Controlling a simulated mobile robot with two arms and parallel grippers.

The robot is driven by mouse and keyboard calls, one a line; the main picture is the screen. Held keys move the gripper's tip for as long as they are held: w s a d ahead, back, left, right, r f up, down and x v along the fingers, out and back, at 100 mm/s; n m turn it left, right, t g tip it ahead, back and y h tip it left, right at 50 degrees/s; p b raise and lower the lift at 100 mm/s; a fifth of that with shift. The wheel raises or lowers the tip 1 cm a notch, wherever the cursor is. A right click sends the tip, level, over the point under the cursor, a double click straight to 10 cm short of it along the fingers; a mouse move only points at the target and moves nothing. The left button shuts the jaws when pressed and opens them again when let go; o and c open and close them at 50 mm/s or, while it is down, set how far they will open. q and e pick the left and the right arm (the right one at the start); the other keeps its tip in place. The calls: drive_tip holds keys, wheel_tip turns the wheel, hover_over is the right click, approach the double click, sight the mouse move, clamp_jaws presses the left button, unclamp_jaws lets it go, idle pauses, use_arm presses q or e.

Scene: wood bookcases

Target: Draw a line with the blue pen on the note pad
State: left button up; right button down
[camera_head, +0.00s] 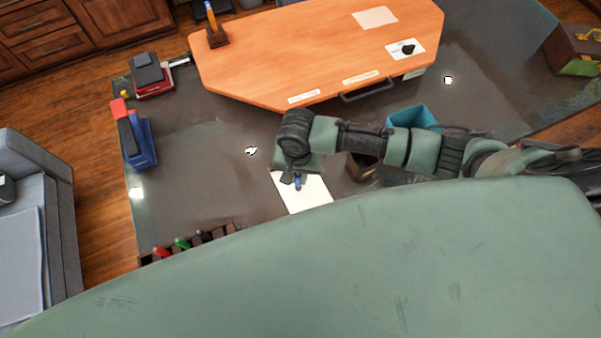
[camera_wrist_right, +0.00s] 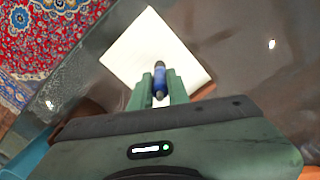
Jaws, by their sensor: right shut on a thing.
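The note pad (camera_head: 304,194) is a white sheet-like pad on the dark desk, partly hidden by my own green body at the bottom. It also shows in the right wrist view (camera_wrist_right: 140,48). My right gripper (camera_head: 294,179) is over the pad's upper left part. In the right wrist view, the right gripper (camera_wrist_right: 158,86) is shut on the blue pen (camera_wrist_right: 160,80), which sits between its two green fingers. The pen's blue end (camera_head: 298,183) shows in the head view. I cannot tell whether its tip touches the paper. My left gripper is not in view.
A pen holder (camera_head: 217,235) with red, green and black pens lies at the desk's front left. A teal box (camera_head: 415,117) stands behind my right arm. An orange wooden raised top (camera_head: 300,45) fills the back.

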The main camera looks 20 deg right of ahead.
wheel_tip(320, 180, up, 3)
drive_tip(key=p, duration=0.3)
drive_tip(key=shift+r, duration=2.5)
